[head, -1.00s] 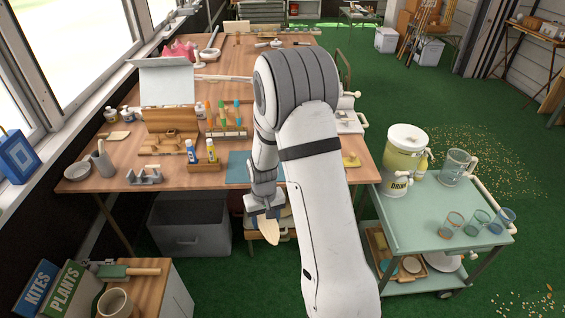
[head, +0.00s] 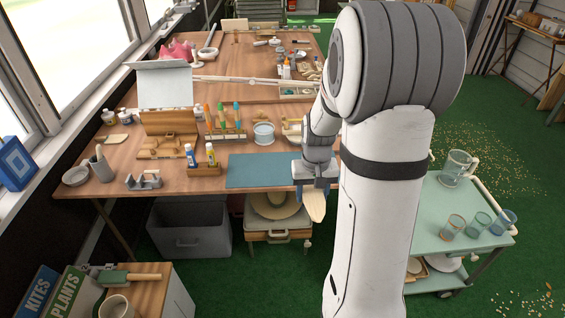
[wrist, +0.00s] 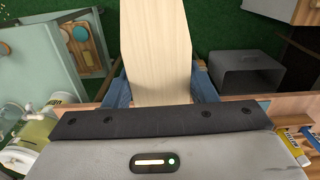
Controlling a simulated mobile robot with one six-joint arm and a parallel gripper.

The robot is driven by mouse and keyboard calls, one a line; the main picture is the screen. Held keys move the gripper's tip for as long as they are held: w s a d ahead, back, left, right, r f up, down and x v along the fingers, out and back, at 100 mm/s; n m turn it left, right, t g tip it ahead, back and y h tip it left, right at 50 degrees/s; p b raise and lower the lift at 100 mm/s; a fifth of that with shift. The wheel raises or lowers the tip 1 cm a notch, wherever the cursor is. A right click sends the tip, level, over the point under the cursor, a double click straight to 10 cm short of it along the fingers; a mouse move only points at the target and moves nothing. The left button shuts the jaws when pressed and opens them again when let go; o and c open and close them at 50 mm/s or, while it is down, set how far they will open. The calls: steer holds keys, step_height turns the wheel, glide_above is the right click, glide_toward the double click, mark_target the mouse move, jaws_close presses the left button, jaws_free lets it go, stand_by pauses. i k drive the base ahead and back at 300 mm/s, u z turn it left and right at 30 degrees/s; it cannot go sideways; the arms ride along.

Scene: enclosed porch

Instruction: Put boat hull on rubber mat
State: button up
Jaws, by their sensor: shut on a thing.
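The boat hull (head: 314,204) is a pale wooden piece with a pointed end. My gripper (head: 315,187) is shut on it, and the hull hangs at the front edge of the workbench. In the wrist view the hull (wrist: 157,50) sticks out from between my blue-grey fingers (wrist: 160,88). The rubber mat (head: 258,172) is a flat teal rectangle on the bench's front edge, bare where it shows. My gripper is just in front of its right end, and my arm covers that side.
A straw hat (head: 274,205) lies on a case under the bench. A green trolley (head: 440,222) with glasses stands at right.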

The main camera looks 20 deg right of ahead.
mark_target(284, 167)
steer(key=i, duration=0.85)
